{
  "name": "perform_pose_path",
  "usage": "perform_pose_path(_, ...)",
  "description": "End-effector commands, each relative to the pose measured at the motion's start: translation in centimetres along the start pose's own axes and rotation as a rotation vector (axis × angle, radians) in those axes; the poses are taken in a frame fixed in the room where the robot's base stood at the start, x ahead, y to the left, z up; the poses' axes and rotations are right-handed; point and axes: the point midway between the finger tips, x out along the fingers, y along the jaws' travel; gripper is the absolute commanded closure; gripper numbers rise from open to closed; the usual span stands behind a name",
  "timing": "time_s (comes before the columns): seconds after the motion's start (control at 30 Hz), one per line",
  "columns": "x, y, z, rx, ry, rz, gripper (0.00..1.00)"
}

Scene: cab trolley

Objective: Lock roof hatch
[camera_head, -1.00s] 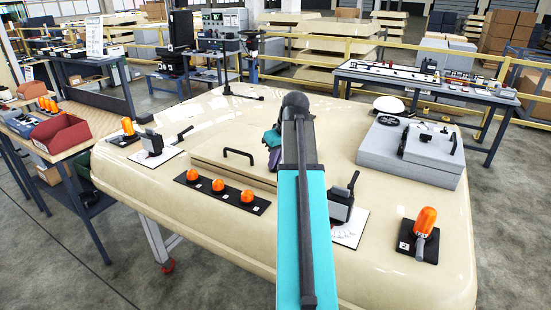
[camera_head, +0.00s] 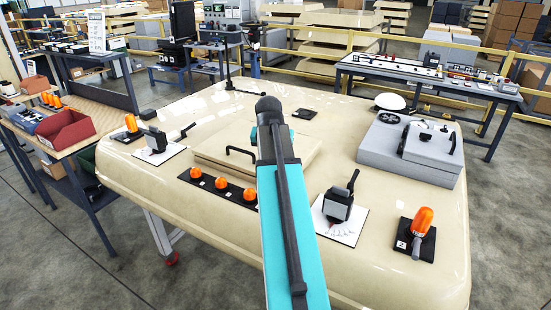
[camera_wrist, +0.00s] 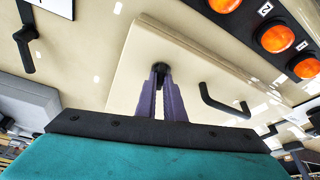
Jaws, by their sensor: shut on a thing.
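The roof hatch (camera_head: 215,146) is a raised beige panel on the large beige cab roof (camera_head: 110,180), lying flat. It has a black bar handle (camera_head: 241,154), which also shows in the wrist view (camera_wrist: 222,107). In the wrist view, the purple fingers of my gripper (camera_wrist: 161,75) are shut on a small dark knob (camera_wrist: 160,67) over the hatch panel. Whether the knob is fixed to the hatch is unclear. In the head view my teal arm hides the gripper, the knob and part of the hatch.
Numbered orange lamps (camera_head: 221,183) sit in front of the hatch. Black levers on white plates stand left (camera_head: 155,140) and right (camera_head: 338,206). A grey box unit (camera_head: 400,152) is at right, a small black plate (camera_head: 305,113) behind the hatch. Side tables flank the roof.

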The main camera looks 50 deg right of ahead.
Motion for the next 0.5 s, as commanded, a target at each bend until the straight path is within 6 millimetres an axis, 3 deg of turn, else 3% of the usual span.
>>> perform_pose_path(0.5, -0.04, -0.22, -0.22, 0.283, 0.003, 0.117, 1.00)
